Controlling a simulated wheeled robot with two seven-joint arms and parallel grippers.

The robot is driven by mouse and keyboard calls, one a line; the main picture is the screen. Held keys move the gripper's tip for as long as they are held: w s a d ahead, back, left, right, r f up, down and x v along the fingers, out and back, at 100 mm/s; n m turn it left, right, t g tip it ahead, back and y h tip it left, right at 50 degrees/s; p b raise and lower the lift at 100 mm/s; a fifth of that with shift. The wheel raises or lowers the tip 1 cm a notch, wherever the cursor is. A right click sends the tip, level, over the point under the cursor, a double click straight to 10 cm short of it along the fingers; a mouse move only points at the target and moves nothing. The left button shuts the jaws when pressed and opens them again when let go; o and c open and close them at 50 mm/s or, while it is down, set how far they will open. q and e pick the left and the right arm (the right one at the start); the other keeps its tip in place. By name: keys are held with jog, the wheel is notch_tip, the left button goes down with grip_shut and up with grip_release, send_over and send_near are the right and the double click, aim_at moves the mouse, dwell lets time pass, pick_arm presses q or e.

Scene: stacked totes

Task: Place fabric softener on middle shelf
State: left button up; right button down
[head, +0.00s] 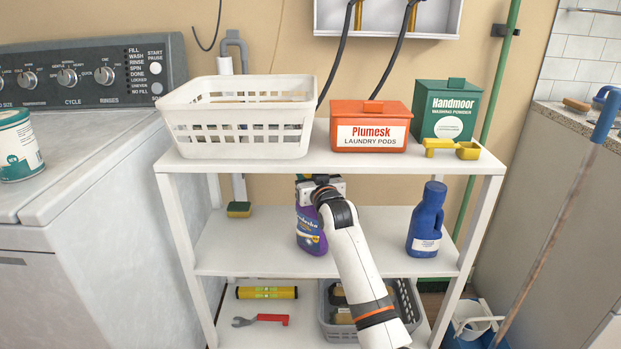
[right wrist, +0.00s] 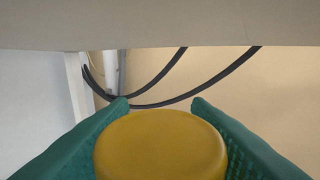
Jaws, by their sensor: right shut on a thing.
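The fabric softener appears to be a purple bottle (head: 311,232) with a label. It stands about upright over the middle shelf (head: 260,258), under the top board. My right gripper (head: 318,188) reaches in from the front and is shut on the bottle at its cap. The right wrist view shows the round yellow cap (right wrist: 160,146) between the green fingers. My arm hides part of the bottle, and I cannot tell whether its base touches the shelf. My left gripper is not in view.
A blue bottle (head: 427,220) stands at the right of the middle shelf, and a sponge (head: 239,209) lies at the left. Above are a white basket (head: 240,134), an orange box (head: 369,128) and a green box (head: 447,108). The shelf between sponge and purple bottle is clear.

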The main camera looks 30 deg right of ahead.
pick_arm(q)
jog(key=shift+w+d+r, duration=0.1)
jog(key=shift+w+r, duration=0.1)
pick_arm(e)
jog(key=c, duration=0.7)
grip_release()
jog(key=shift+f, duration=0.15)
jog(key=shift+c, duration=0.2)
jog(key=shift+s, duration=0.1)
